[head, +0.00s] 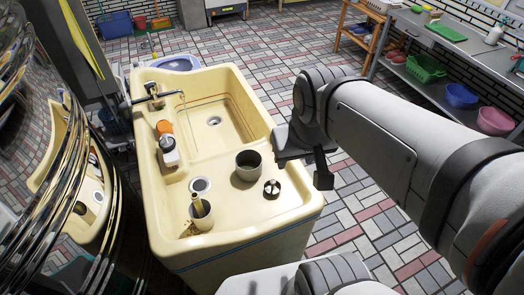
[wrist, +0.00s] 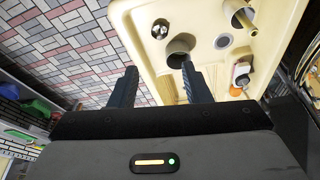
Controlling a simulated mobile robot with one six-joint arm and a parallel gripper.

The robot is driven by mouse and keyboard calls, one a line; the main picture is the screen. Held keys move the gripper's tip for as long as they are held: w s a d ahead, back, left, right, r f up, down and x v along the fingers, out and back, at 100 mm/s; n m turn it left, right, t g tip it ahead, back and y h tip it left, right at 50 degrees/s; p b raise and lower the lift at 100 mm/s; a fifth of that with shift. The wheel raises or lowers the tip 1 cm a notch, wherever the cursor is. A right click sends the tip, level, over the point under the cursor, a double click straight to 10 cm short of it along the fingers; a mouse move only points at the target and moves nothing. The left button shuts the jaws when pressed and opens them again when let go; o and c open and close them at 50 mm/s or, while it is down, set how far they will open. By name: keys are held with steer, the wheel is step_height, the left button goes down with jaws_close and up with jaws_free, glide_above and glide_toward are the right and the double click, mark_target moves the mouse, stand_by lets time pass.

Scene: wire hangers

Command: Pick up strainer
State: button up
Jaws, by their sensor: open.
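A small round metal piece with dark openings, which looks like the strainer (head: 271,189), lies on the cream sink's (head: 215,245) flat ledge, right of a grey cup (head: 248,165). In the wrist view the strainer (wrist: 161,29) is near the top, beyond my fingers. My gripper (wrist: 158,68) is open, with nothing between its two dark fingers. The cup (wrist: 179,48) shows just beyond the right finger's tip in the wrist view.
A holder with a brush (head: 201,210) stands at the ledge's front left, near a drain hole (head: 200,185). An orange-topped bottle (head: 167,145) and a faucet (head: 154,95) are at the left. Tiled floor is clear right of the sink; a shelf (head: 450,95) stands farther right.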

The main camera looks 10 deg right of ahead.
steer(key=w+f+n+g+b, duration=0.1)
steer(key=w+f+g+b, duration=0.1)
steer(key=w+f+b, duration=0.6)
steer(key=n+g+b, duration=0.1)
steer(key=b, duration=0.3)
glide_above(273, 181)
steer(key=f, duration=1.9)
steer(key=shift+w+f, duration=0.25)
steer(key=f+p, duration=0.1)
steer(key=f, duration=0.6)
steer(key=shift+s+f, duration=0.2)
steer(key=shift+c, duration=0.5)
jaws_close()
